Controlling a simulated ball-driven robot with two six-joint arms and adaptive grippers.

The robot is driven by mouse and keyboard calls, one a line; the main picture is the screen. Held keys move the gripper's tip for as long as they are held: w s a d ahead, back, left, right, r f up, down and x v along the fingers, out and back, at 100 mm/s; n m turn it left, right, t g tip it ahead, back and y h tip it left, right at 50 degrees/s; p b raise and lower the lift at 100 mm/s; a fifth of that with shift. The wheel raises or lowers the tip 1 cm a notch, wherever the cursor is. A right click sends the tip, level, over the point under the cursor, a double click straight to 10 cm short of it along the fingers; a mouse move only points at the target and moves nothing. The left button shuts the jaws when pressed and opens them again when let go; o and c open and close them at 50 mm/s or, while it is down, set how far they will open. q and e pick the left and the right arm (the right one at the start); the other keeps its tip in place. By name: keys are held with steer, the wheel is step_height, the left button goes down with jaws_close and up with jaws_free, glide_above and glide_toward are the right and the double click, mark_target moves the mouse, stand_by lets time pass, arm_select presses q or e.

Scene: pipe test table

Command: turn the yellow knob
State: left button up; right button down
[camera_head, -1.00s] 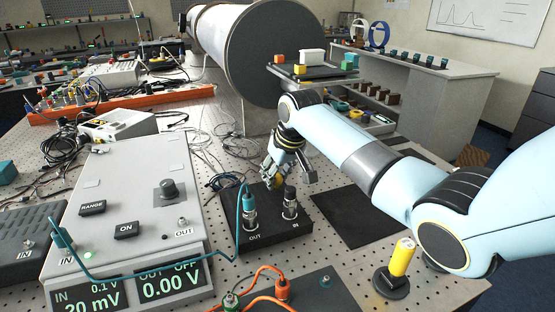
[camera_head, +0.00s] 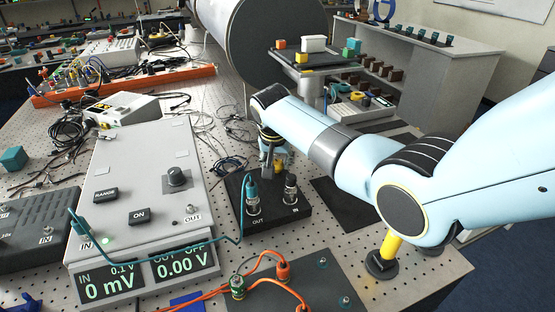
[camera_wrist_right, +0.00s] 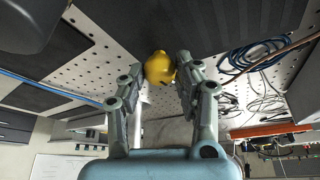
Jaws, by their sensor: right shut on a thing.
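The yellow knob (camera_head: 281,163) sits at the back of the black box (camera_head: 294,224) marked OUT and IN, partly hidden behind my right gripper (camera_head: 272,162). In the right wrist view the round yellow knob (camera_wrist_right: 159,68) lies between the two fingers of my right gripper (camera_wrist_right: 162,72), which is shut on it. The knob's turn angle cannot be told. My left gripper is out of view.
A teal cable plug (camera_head: 251,192) and a metal IN connector (camera_head: 291,192) stand close in front of the gripper. A grey instrument (camera_head: 140,180) reads 0 mV and 0.00 V. A yellow cylinder (camera_head: 390,247) stands below my right arm.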

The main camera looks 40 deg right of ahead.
stand_by(0.5)
steer(key=c, duration=0.9)
jaws_free()
steer(key=shift+c, duration=0.2)
steer(key=shift+r, duration=0.1)
steer(key=v, duration=1.1)
steer(key=shift+r, duration=0.35)
steer(key=shift+s+a+f, duration=0.1)
steer(key=shift+a, duration=0.05)
